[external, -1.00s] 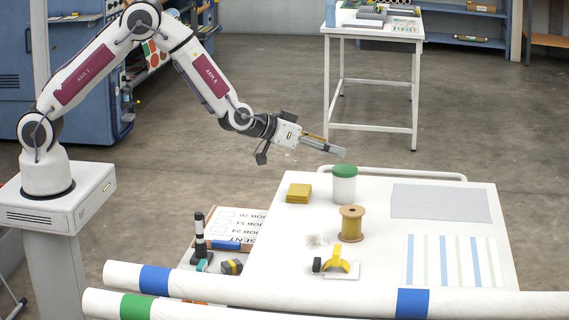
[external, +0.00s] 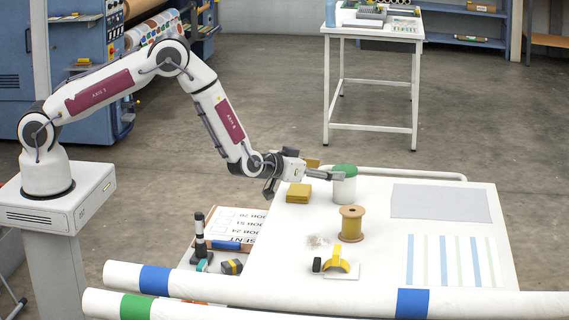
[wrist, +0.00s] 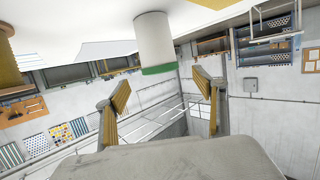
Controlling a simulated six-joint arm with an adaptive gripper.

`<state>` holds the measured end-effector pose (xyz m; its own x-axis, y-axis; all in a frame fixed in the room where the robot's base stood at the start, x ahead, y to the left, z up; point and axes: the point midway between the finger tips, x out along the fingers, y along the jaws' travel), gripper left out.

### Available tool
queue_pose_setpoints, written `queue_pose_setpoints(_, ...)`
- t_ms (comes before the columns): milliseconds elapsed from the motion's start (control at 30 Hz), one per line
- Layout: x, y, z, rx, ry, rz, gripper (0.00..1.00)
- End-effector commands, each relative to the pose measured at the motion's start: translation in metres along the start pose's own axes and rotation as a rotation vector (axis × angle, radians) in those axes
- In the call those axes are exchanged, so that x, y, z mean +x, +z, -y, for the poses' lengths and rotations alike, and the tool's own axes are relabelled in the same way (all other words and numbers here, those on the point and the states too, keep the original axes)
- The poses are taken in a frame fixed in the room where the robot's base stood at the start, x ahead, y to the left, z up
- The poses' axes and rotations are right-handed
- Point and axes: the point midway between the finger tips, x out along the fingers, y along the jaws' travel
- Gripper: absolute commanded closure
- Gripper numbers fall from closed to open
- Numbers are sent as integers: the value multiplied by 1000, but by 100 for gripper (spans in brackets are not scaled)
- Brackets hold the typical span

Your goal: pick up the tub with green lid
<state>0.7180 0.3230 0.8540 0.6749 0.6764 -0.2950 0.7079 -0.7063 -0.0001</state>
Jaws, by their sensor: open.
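The white tub with the green lid (external: 344,187) stands upright at the back of the white table, left of its middle. My open gripper (external: 326,170) is at lid height just left of the tub. One finger overlaps the front of the lid in the external view; I cannot tell if it touches. In the wrist view, which is upside down, the tub (wrist: 154,40) hangs from the top with its lid towards the picture middle. The open fingers (wrist: 161,84) with yellow pads lie to both sides of the lid's line, with nothing between them.
A yellow stack (external: 299,193) lies left of the tub, below my gripper. A tan spool (external: 351,223) stands in front of it. A yellow-handled tool (external: 341,260) is nearer. A grey sheet (external: 441,202) lies right. A rail (external: 420,173) runs behind the table.

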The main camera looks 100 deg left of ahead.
Motion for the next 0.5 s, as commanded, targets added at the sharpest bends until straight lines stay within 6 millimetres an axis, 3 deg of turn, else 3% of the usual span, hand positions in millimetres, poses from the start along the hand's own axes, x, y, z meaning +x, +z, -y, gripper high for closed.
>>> queue_pose_setpoints(500, 21, 0, 0, 0, 0, 0, 30)
